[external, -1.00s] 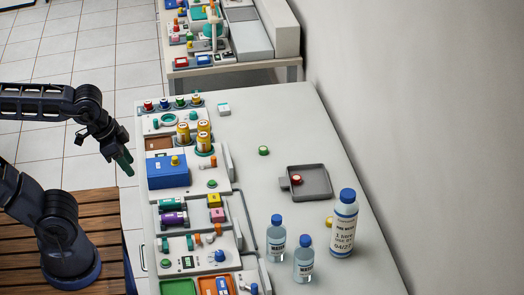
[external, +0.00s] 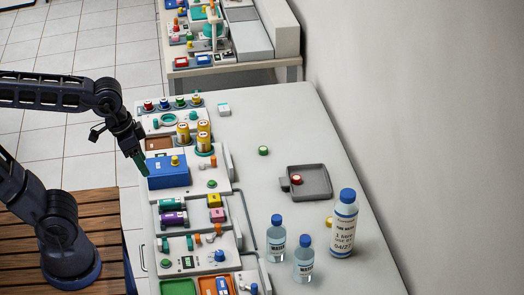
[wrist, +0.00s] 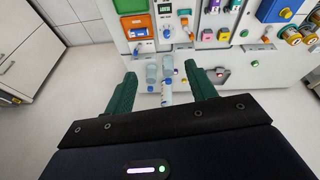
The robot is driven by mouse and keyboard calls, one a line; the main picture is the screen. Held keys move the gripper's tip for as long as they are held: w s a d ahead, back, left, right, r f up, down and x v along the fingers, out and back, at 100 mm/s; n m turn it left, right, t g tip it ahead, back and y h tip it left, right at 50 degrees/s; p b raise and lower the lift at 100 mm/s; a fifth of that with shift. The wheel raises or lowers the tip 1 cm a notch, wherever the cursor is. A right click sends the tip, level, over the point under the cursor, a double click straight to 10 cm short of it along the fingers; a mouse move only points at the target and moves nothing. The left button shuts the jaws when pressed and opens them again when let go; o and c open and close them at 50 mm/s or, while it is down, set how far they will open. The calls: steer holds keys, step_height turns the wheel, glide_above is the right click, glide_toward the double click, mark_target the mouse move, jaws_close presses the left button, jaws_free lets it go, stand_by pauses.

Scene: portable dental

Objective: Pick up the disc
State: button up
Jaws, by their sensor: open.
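Several small round discs lie on the white table. A green disc (external: 263,150) lies alone near the middle; it also shows at the right in the wrist view (wrist: 255,63). A red disc (external: 297,179) sits on a dark grey square tray (external: 318,182). A yellow disc (external: 329,222) is partly hidden behind the large bottle. I cannot tell which one the task means. My gripper (external: 142,167) is above the table's left side, beside the blue box and well left of the discs. In the wrist view its green fingers (wrist: 160,72) are apart with nothing held.
Two small water bottles (external: 276,240) (external: 304,258) and a large blue-capped bottle (external: 343,225) stand at the front right. A blue box (external: 168,175), yellow cylinders (external: 204,135) and device panels fill the left side. The table's middle and far part are mostly clear.

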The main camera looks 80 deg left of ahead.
steer(key=w+a+f+n+g+h, duration=0.1)
steer(key=w+f+n+h, duration=0.15)
steer(key=w, duration=0.65)
steer(key=w+a+f+n+g+h, duration=0.1)
steer(key=w+f+n, duration=0.3)
steer(key=w, duration=0.5)
steer(key=w+a+f+n+g+h, duration=0.1)
steer(key=w+f+n+h, duration=0.15)
steer(key=w, duration=0.65)
steer(key=w+a+f+n+h, duration=0.1)
steer(key=w+a+f+n, duration=0.2)
steer(key=w+f, duration=0.2)
steer(key=w+a+f+n+t+h, duration=0.1)
steer(key=w+a+f+n+h, duration=0.1)
steer(key=w+f, duration=0.4)
steer(key=w+a+f+n+h, duration=0.1)
steer(key=w+a+f+n, duration=0.3)
steer(key=f, duration=0.9)
steer(key=shift+w+a+f+n, duration=0.4)
steer(key=shift+w+a, duration=0.25)
steer(key=shift+w, duration=0.1)
steer(key=shift+w+x, duration=0.15)
steer(key=shift+x, duration=2.55)
steer(key=shift+w+x, duration=0.2)
steer(key=shift+x, duration=2.45)
steer(key=c, duration=1.1)
